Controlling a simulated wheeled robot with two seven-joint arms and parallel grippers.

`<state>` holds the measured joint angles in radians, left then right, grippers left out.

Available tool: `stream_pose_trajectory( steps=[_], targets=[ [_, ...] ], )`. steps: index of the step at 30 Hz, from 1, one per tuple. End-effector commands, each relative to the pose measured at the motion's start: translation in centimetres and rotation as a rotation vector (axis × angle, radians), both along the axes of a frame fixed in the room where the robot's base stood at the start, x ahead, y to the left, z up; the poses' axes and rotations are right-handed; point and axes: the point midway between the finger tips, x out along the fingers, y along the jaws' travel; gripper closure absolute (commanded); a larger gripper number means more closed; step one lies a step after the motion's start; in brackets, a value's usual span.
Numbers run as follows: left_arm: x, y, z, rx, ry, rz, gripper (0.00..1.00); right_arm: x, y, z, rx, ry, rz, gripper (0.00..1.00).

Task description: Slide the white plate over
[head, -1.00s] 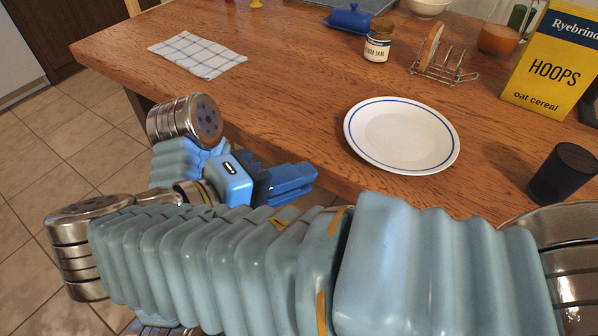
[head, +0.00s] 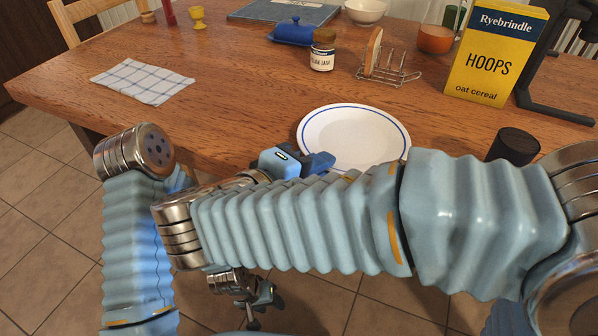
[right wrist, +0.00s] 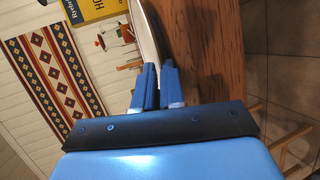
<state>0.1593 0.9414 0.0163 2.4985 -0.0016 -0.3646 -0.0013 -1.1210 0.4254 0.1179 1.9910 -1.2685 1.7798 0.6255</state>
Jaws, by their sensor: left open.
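The white plate (head: 350,128) with a blue rim line lies on the wooden table near its front edge. My right gripper (head: 322,162) is at the plate's near left rim in the head view. In the right wrist view its two fingers (right wrist: 158,82) are close together, with the plate's pale edge (right wrist: 147,32) seen edge-on at their tips. I cannot tell whether they press on it. My left gripper (head: 258,303) hangs low in front of the table, open and empty, well away from the plate. My right arm hides the plate's near edge.
A checked cloth (head: 142,82) lies at left. A jam jar (head: 322,52), toast rack (head: 388,73) and cereal box (head: 495,55) stand behind the plate. A dark cup (head: 512,146) is to its right. The table between cloth and plate is clear.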

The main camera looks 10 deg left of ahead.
Motion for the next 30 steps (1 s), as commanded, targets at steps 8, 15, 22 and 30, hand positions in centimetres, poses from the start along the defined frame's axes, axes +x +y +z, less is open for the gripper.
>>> stream_pose_trajectory(
  steps=[8,15,22,30],
  targets=[
    [-0.02,-0.02,0.01,0.0,0.0,0.0,0.53,0.54,-0.44,-0.23,-0.001,-0.001,0.0,0.91],
    [-0.02,-0.02,0.01,0.0,0.0,0.0,0.53,0.52,-0.42,-0.22,-0.001,0.0,0.0,1.0],
    [-0.02,-0.01,0.0,0.0,0.0,0.0,0.53,0.51,-0.41,-0.23,-0.001,0.001,0.0,1.0],
    [-0.01,-0.02,-0.02,0.0,0.0,0.0,0.53,0.8,-0.42,-0.25,0.0,0.0,-0.001,1.0]
  ],
)
